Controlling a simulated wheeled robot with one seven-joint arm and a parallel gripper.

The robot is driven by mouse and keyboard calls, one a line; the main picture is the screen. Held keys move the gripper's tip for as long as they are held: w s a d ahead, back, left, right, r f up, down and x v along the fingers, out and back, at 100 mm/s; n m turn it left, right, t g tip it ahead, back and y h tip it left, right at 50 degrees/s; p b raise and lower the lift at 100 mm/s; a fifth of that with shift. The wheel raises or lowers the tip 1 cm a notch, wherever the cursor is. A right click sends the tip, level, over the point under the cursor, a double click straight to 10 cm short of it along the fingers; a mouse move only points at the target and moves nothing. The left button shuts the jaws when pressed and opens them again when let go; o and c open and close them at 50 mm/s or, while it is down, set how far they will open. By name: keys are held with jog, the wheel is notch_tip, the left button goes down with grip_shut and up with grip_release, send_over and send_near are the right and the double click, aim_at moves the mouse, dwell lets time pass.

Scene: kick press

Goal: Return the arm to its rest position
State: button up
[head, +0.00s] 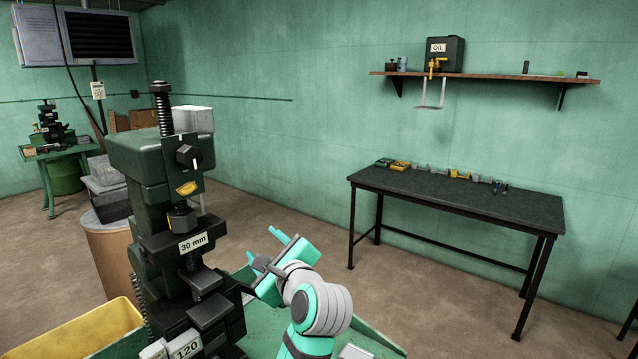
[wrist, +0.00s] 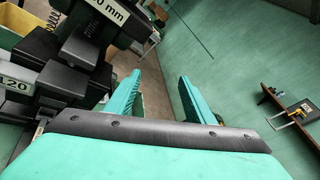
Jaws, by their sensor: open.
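My gripper (head: 264,248) is at the right side of the green kick press (head: 150,180), at the end of my turquoise and grey arm. In the wrist view its two turquoise fingers (wrist: 160,98) stand apart, with nothing seen between them. The press carries a "30 mm" label (head: 193,242) and a "120" label (head: 186,348); part of the press also shows at the left of the wrist view (wrist: 75,65). In the head view a gap shows between the fingers and the press column. My arm hides part of the bench top behind it.
A yellow bin (head: 75,335) stands left of the press. A dark table (head: 450,200) with several small items stands by the wall, below a shelf (head: 490,76) with an oil can (head: 446,55). Open floor (head: 430,290) lies between my arm and that table.

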jog(key=s+d+f+n+h, duration=0.2)
jog(key=s+d+f+n, duration=0.15)
jog(key=f, duration=0.55)
jog(key=s+d+f+n+h, duration=0.2)
jog(key=s+d+f, duration=0.15)
jog(key=f, duration=0.65)
jog(key=s+d+f+n+h, duration=0.2)
jog(key=d+f, duration=0.3)
jog(key=f, duration=0.4)
jog(key=s+d+f+n+h, duration=0.15)
jog(key=s+f+n, duration=0.4)
jog(key=s, duration=0.65)
jog(key=s+d+f+n, duration=0.2)
jog(key=s+f+n, duration=0.2)
jog(key=s+f, duration=0.55)
jog(key=s+a+r+n, duration=0.1)
jog(key=s+r+n, duration=0.2)
jog(key=s, duration=0.7)
jog(key=s+a+r+n+t, duration=0.1)
jog(key=s+a+r+n, duration=0.1)
jog(key=s, duration=0.9)
jog(key=shift+a+r+n, duration=0.3)
jog(key=shift+r+n, duration=0.1)
